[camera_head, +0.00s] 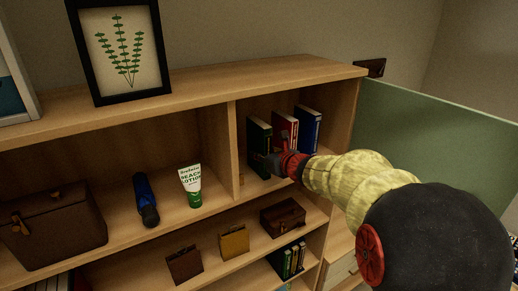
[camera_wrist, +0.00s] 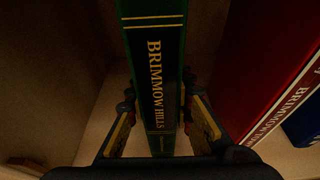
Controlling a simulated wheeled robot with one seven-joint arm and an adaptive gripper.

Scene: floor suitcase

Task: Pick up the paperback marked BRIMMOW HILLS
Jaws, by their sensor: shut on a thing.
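A green paperback (camera_head: 259,140) stands upright at the left of a row of books in the upper right shelf compartment. In the wrist view its dark spine (camera_wrist: 157,75) reads BRIMMOW HILLS in gold. My gripper (camera_head: 272,163) reaches into the compartment; in the wrist view its fingers (camera_wrist: 157,110) are shut on the green paperback, one on each side of the spine. I cannot tell whether the book's base touches the shelf.
A blue book (camera_head: 308,128) stands right of the red one. A wooden divider (camera_head: 233,150) is close on the left, and an open green door (camera_head: 430,140) on the right.

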